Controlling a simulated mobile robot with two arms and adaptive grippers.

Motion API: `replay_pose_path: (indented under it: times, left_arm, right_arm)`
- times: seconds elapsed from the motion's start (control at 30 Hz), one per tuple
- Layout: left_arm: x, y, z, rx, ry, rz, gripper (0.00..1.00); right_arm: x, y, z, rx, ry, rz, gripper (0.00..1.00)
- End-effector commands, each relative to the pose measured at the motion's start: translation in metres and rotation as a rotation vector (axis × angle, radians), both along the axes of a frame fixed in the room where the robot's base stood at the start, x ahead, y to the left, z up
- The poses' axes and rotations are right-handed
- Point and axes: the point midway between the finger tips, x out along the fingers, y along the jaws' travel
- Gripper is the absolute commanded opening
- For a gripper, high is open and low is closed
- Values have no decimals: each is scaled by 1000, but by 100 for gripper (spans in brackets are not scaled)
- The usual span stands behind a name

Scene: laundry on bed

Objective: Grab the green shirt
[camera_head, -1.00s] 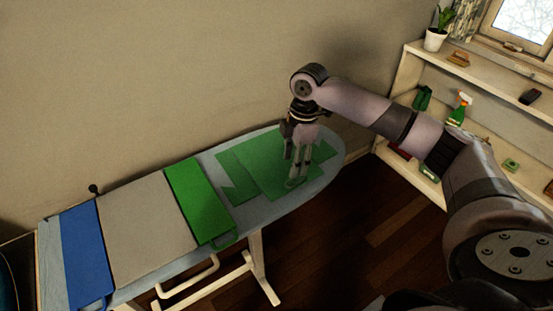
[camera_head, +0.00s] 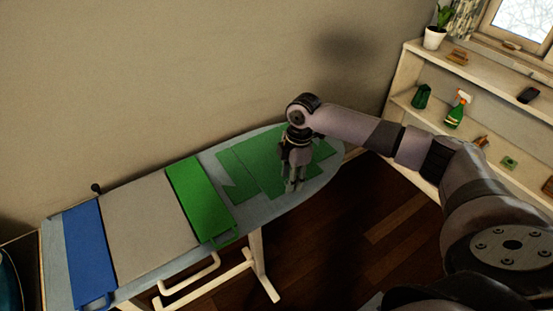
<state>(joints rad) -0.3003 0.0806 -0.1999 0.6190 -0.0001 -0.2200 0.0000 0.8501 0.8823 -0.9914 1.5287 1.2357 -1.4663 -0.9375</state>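The dark green shirt (camera_head: 258,165) lies flat and spread out on the right end of the ironing board (camera_head: 318,188). My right gripper (camera_head: 293,187) points down over the shirt's near edge, with its fingertips at or close to the cloth. The fingers look close together, but I cannot tell whether cloth is between them. The gripper and wrist hide part of the shirt. My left gripper is not in view.
A wall stands behind the board. Shelves (camera_head: 400,100) with a spray bottle (camera_head: 458,110) stand at the right.

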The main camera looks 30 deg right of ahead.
Motion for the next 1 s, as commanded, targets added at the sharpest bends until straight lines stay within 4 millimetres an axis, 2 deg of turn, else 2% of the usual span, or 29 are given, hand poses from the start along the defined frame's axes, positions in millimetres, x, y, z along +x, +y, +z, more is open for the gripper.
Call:
replay_pose_path:
  times: [0.07, 0.53, 1.0]
  left_arm:
    - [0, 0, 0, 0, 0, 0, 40]
    - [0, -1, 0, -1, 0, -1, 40]
    - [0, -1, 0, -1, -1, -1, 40]
  right_arm:
    - [0, 0, 0, 0, 0, 0, 32]
    - [0, 0, 1, 0, -1, 0, 1]
    - [1, 0, 3, 0, -2, -1, 0]
